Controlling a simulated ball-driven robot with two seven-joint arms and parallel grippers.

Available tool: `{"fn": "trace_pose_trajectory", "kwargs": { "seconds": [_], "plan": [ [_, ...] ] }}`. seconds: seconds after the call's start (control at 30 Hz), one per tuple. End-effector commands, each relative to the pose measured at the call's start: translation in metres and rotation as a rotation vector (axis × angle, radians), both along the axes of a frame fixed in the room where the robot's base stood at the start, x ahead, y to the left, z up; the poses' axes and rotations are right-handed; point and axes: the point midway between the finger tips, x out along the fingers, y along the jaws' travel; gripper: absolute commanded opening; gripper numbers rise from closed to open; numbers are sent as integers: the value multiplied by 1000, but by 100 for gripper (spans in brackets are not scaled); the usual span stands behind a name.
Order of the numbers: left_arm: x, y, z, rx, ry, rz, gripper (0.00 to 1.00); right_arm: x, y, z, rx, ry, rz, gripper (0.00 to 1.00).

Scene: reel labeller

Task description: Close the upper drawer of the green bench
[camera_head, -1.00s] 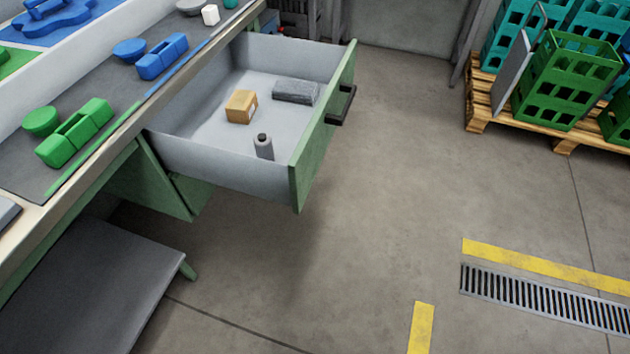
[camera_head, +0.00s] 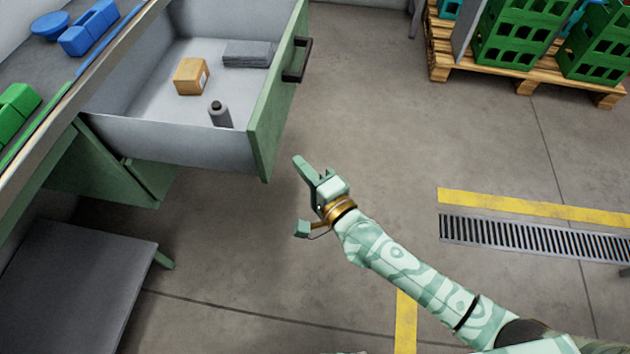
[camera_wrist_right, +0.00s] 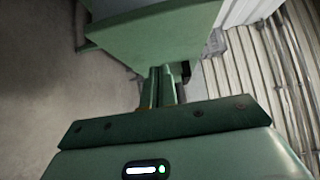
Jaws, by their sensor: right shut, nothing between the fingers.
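The upper drawer (camera_head: 170,140) of the green bench (camera_head: 75,172) stands pulled far out, with grey walls and a green front panel (camera_head: 262,130). A dark bar handle (camera_head: 298,60) is on the outer face of that front. My right gripper (camera_head: 300,164) is shut and empty, just outside the near end of the front and apart from it in the head view. In the right wrist view the shut fingers (camera_wrist_right: 166,86) point at a green panel (camera_wrist_right: 155,35), which looks like the drawer front; contact cannot be told. My left gripper is not in view.
A grey low shelf (camera_head: 75,290) lies at lower left. A pallet (camera_head: 520,80) with green crates stands at upper right. The floor between is clear.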

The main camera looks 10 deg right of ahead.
Motion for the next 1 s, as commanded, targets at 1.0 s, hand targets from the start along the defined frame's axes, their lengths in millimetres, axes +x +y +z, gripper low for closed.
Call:
{"fn": "trace_pose_trajectory", "kwargs": {
  "seconds": [1.0],
  "plan": [
    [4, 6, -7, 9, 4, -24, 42, 33, 53, 0, -3, -1, 0, 0]
  ]
}}
